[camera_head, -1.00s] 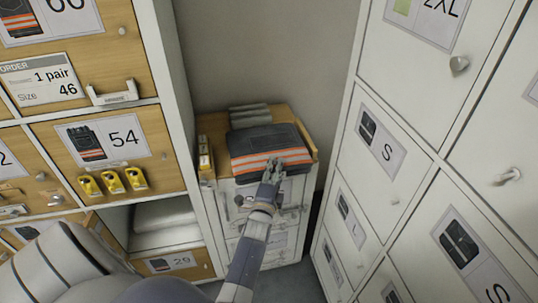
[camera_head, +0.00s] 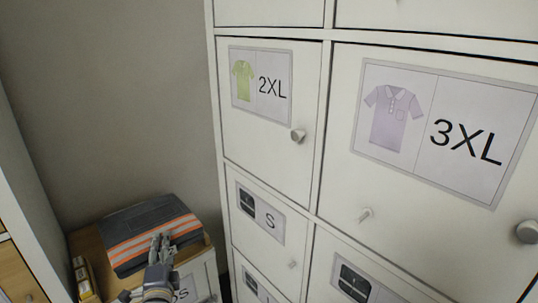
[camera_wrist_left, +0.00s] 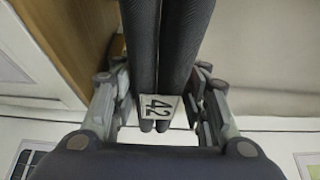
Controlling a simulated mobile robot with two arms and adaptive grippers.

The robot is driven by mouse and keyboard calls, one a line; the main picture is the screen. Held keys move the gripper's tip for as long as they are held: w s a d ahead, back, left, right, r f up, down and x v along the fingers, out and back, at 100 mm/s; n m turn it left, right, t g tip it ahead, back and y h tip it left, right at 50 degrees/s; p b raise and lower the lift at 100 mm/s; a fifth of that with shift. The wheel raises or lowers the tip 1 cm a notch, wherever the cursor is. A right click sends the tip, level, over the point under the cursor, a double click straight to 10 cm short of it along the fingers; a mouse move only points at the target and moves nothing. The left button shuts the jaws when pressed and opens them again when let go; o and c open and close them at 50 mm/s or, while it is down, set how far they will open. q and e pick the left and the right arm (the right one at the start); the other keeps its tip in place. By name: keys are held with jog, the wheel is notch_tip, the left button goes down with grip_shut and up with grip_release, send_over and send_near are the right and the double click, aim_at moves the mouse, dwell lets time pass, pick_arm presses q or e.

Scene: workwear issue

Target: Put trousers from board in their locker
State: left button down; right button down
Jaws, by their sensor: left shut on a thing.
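Folded dark grey trousers (camera_head: 150,232) with orange and pale reflective stripes show at the lower left of the head view, at the wood-topped cabinet (camera_head: 88,240). I cannot tell if they rest on it or hang just above. My left gripper (camera_head: 160,246) is shut on their front edge. In the left wrist view the dark folds of the trousers (camera_wrist_left: 145,60) run between the fingers of my left gripper (camera_wrist_left: 160,105), with a white tag (camera_wrist_left: 158,107) reading 42. My right gripper is not in view. No trouser locker marked 42 shows.
Small yellow-labelled items (camera_head: 82,278) stand at the cabinet's left edge. Bare wall (camera_head: 110,100) lies behind.

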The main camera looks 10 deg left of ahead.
pick_arm(q)
jog(key=s+d+r+m+h, duration=0.2)
jog(key=s+d+h, duration=0.1)
jog(key=s+d, duration=0.6)
jog(key=s+d+r+m+t+h, duration=0.1)
jog(key=s+d+r+m+h, duration=0.1)
jog(key=s+d, duration=0.8)
jog(key=s+r+h, duration=0.1)
jog(key=s+h, duration=0.1)
jog(key=s, duration=0.1)
jog(key=shift+s+r+m, duration=0.25)
jog(key=shift+r+m, duration=0.05)
dwell(0.8)
